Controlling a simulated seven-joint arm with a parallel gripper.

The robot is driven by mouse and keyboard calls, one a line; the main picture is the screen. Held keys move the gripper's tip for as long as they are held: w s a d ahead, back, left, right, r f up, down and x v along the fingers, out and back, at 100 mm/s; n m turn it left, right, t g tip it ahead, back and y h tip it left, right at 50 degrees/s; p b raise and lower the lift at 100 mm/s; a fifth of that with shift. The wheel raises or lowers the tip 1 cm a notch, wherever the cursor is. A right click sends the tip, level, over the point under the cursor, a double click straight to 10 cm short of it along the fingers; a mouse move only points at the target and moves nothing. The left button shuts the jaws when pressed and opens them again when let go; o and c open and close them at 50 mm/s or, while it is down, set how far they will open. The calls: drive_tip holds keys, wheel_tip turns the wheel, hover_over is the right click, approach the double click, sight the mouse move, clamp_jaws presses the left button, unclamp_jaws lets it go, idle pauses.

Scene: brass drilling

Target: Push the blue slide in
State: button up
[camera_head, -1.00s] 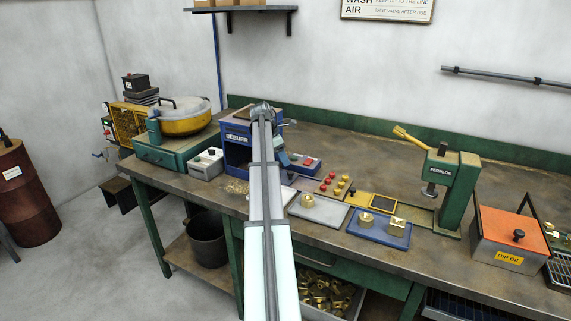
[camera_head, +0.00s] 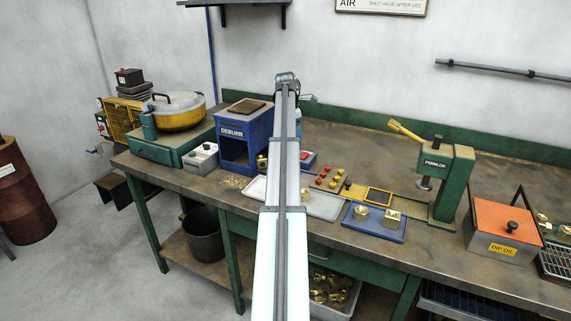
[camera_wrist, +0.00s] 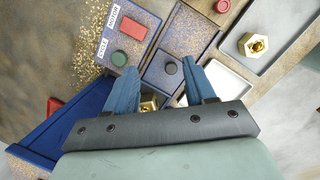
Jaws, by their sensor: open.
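The blue deburr machine (camera_head: 240,150) stands on the bench, left of my arm in the head view. In the wrist view its blue side (camera_wrist: 75,118) is at lower left. A brass piece (camera_wrist: 149,103) shows between the fingers, partly hidden. My arm hides the gripper and most of the slide in the head view.
A control box (camera_wrist: 122,42) with red and green buttons is close beside the slide. A grey tray (camera_wrist: 272,58) with a brass fitting is at upper right. A blue tray (camera_head: 375,233) and the green press (camera_head: 455,185) stand further right.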

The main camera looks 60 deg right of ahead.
drive_tip(key=w+a+f, duration=0.1)
drive_tip(key=f, duration=0.3)
drive_tip(key=w+f+t+y, duration=0.1)
drive_tip(key=f, duration=0.4)
drive_tip(key=w+a+f+n+y, duration=0.1)
drive_tip(key=f, duration=0.3)
drive_tip(key=shift+a+f, duration=0.35)
clamp_jaws()
idle(0.5)
